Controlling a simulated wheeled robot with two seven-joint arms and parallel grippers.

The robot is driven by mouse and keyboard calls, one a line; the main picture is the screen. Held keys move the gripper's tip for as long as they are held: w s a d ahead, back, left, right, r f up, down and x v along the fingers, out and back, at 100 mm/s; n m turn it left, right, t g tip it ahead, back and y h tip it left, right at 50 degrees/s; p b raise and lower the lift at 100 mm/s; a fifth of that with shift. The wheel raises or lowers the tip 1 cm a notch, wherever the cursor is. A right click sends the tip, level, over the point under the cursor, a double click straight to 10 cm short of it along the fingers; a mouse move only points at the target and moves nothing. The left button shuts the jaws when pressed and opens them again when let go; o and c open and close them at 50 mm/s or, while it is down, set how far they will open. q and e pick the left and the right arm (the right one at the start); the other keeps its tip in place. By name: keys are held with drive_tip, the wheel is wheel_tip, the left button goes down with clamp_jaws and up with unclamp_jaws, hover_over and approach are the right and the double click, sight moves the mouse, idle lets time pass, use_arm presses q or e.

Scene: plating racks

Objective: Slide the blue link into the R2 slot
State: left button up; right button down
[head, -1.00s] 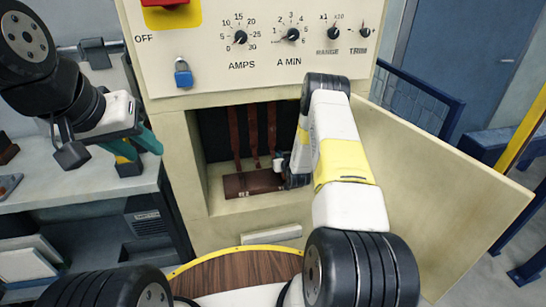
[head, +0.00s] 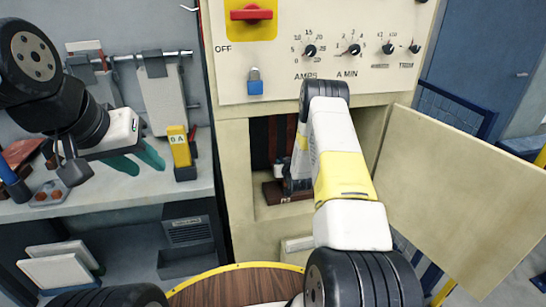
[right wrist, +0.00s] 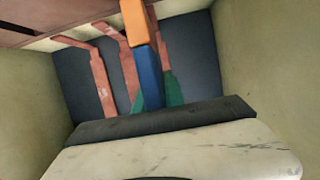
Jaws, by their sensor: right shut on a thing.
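The blue link (right wrist: 150,78) is in my right gripper, seen in the right wrist view as a blue bar with an orange block (right wrist: 138,25) in line with it. In the head view my right gripper (head: 298,178) is inside the cabinet recess, above a dark red-brown base (head: 270,192). The arm hides the link there. No slot label is legible, so R2 cannot be told apart. My left gripper (head: 136,162) is open and empty, its teal fingers over the left bench.
Reddish bars (right wrist: 98,72) stand against the recess's dark back wall, between close side walls. The open cabinet door (head: 450,190) is at the right. A yellow meter (head: 180,150) stands on the bench (head: 110,205) near my left gripper. A blue padlock (head: 255,85) hangs above the recess.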

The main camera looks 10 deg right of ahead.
drive_tip(key=shift+a, duration=0.1)
idle(0.3)
drive_tip(key=shift+f, duration=3.6)
drive_tip(key=c, duration=1.3)
unclamp_jaws()
drive_tip(key=shift+c, duration=0.2)
drive_tip(key=shift+s, duration=0.1)
